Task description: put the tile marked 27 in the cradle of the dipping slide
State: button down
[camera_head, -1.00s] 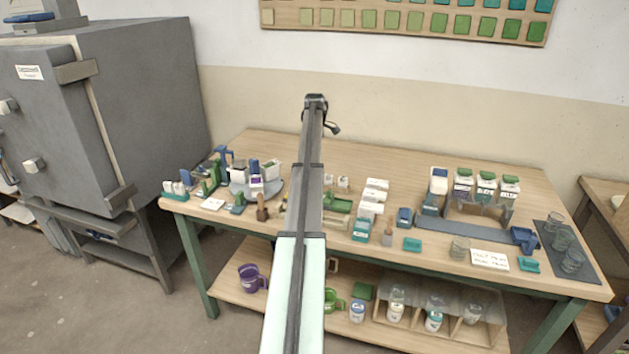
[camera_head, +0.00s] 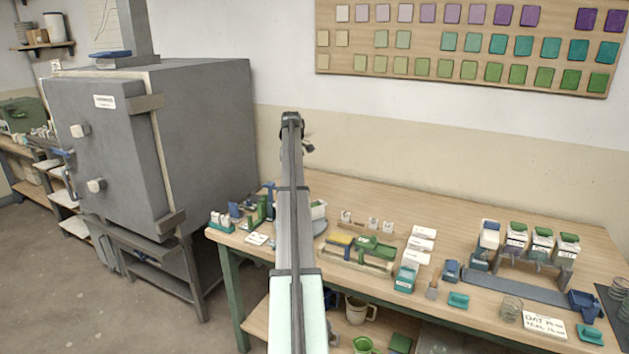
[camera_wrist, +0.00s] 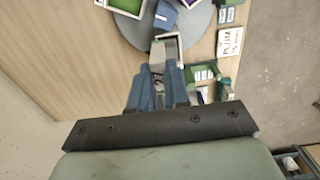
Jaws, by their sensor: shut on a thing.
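My gripper (camera_wrist: 158,82) shows in the wrist view as two pale blue fingers, shut on a small grey tile-like piece (camera_wrist: 157,54). No number can be read on it. It is in front of the edge of a round grey turntable (camera_wrist: 195,32), with a white-sided block close beside its tip. In the head view my arm hides my gripper and most of the turntable. Small pale tiles (camera_head: 373,224) stand in a row at the table's middle; their marks are unreadable. A long blue-grey rail assembly (camera_head: 530,288) lies at the right; I cannot make out a cradle on it.
Lidded glaze buckets (camera_head: 541,240) stand on a rack behind the rail. The wooden tabletop (camera_head: 400,200) is clear toward the wall. A grey kiln (camera_head: 205,140) stands at left.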

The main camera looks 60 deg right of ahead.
jog(key=shift+w+a+f, duration=0.25)
jog(key=shift+w+f, duration=0.25)
jog(key=shift+f, duration=0.25)
jog(key=shift+w+a+f, duration=0.2)
jog(key=shift+w+f, duration=0.3)
jog(key=shift+f, duration=0.2)
jog(key=shift+w+a+f, duration=0.25)
jog(key=shift+w+f, duration=0.25)
jog(key=shift+f, duration=0.25)
jog(key=c, duration=1)
grip_release()
notch_tip(320, 180, up, 7)
